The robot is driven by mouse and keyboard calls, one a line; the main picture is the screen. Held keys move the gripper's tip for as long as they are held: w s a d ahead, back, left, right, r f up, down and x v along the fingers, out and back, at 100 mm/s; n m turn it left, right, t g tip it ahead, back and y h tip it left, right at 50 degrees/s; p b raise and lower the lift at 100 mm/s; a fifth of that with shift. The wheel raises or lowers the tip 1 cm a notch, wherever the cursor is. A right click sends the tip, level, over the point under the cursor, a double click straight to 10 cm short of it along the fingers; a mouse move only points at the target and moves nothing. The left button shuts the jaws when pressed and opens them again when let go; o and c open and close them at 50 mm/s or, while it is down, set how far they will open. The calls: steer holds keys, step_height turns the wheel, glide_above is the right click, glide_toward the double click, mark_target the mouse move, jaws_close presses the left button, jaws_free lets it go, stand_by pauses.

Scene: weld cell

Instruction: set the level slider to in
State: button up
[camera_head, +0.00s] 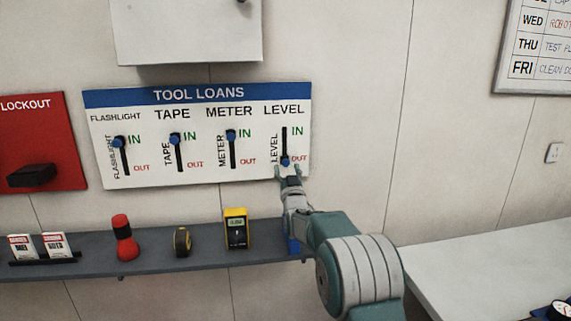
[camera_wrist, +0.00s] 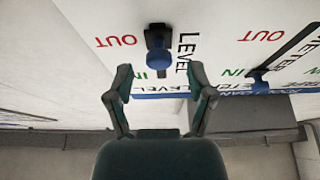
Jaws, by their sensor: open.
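The tool loans board (camera_head: 200,178) hangs on the wall with four slots. The level slider (camera_head: 285,161) is a blue knob at the bottom of the rightmost slot, beside the red OUT label. My gripper (camera_head: 288,170) is at this knob in the head view, with the arm reaching up from the lower right. In the wrist view, which shows the board upside down, my gripper (camera_wrist: 160,78) is open. The level slider's knob (camera_wrist: 158,58) sits between and just beyond the fingertips, with clear gaps to both fingers.
The flashlight (camera_head: 117,142), tape (camera_head: 174,138) and meter (camera_head: 231,135) sliders sit high by IN. The shelf (camera_head: 150,262) below carries a flashlight (camera_head: 124,240), tape measure (camera_head: 182,241) and yellow meter (camera_head: 236,229). A grey box (camera_head: 190,30) is above; a red lockout board (camera_head: 40,135) is left.

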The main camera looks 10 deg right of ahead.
mark_target(286, 164)
steer(key=shift+x, duration=1.5)
